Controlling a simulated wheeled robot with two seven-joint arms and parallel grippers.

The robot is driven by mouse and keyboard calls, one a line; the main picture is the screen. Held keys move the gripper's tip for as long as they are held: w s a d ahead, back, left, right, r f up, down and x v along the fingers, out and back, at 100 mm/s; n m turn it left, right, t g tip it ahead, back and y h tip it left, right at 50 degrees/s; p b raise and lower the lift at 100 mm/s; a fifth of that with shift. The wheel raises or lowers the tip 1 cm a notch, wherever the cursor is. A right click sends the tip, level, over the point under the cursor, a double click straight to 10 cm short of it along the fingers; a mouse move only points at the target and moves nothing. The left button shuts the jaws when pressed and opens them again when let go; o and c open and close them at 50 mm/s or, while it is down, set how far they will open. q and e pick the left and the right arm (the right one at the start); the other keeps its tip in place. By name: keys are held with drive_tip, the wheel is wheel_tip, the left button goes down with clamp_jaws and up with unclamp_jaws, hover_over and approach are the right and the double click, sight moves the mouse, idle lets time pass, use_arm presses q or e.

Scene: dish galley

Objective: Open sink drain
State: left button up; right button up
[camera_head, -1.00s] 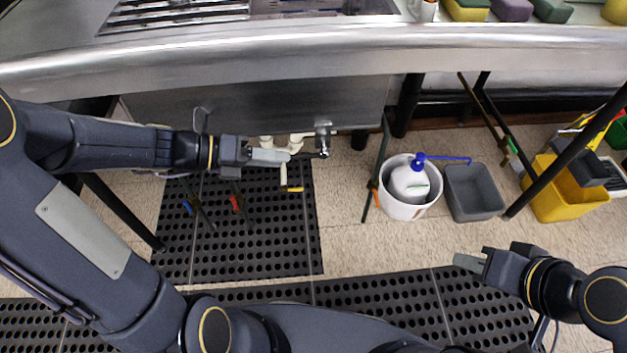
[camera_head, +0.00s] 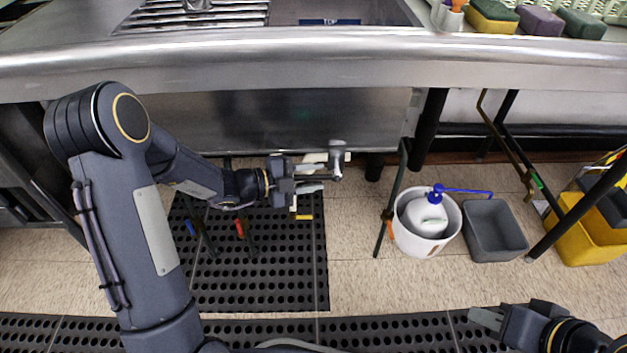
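Under the steel sink, a metal drain fitting (camera_head: 338,158) hangs below the basin's front edge, with a thin dark lever (camera_head: 322,178) reaching left from it. My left gripper (camera_head: 315,179) is open at this lever. One finger shows above it and one below, so the lever appears to lie between them; contact cannot be made out. My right gripper (camera_head: 486,318) is low at the right, away from the drain. Its finger gap cannot be made out.
A yellow-ended handle (camera_head: 304,216) hangs just below my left gripper. Sink legs flank the area.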

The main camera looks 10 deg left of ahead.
use_arm(q)
drive_tip(key=shift+w+d, duration=0.1)
drive_tip(key=shift+d, duration=0.1)
use_arm(e)
drive_tip(key=shift+f, duration=0.1)
use_arm(q)
drive_tip(key=shift+c, duration=0.4)
clamp_jaws()
